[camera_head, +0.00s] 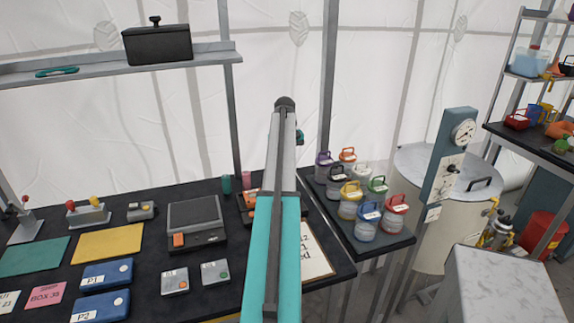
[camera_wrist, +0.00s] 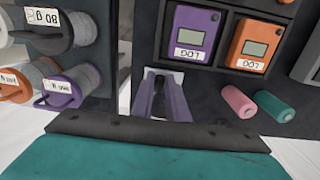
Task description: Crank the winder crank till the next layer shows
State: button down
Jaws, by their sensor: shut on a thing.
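My gripper (camera_wrist: 166,90) shows in the wrist view, pointing down over the dark bench between jars and two loggers. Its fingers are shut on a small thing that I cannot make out. In the head view my arm hides the fingertips. A blue-grey upright panel (camera_head: 437,190) stands right of the jars, with a round white dial (camera_head: 463,132) at its top and a small dark knob (camera_head: 453,168) below. I cannot tell whether this is the winder crank. The panel is well to the right of my arm. No layer can be made out.
A jar stand (camera_head: 388,243) holds several lidded jars. A white round tank (camera_head: 415,205) stands behind the panel. The black bench (camera_head: 140,255) carries devices and mats. Purple (camera_wrist: 190,34) and orange (camera_wrist: 251,45) loggers sit near pink (camera_wrist: 238,101) and green (camera_wrist: 272,106) cylinders. A shelf (camera_head: 100,70) hangs at left.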

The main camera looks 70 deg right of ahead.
jog(key=t+y+p, duration=0.1)
jog(key=t+y, duration=0.1)
jog(key=t, duration=0.1)
jog(key=shift+y, duration=0.3)
jog(key=shift+w+a+t+y+p, duration=0.15)
jog(key=shift+t+y+p, duration=0.4)
jog(key=shift+t+y, duration=0.55)
jog(key=shift+w, duration=0.1)
jog(key=c, duration=1.7)
grip_release()
jog(key=shift+r+p, duration=0.25)
jog(key=shift+p, duration=0.45)
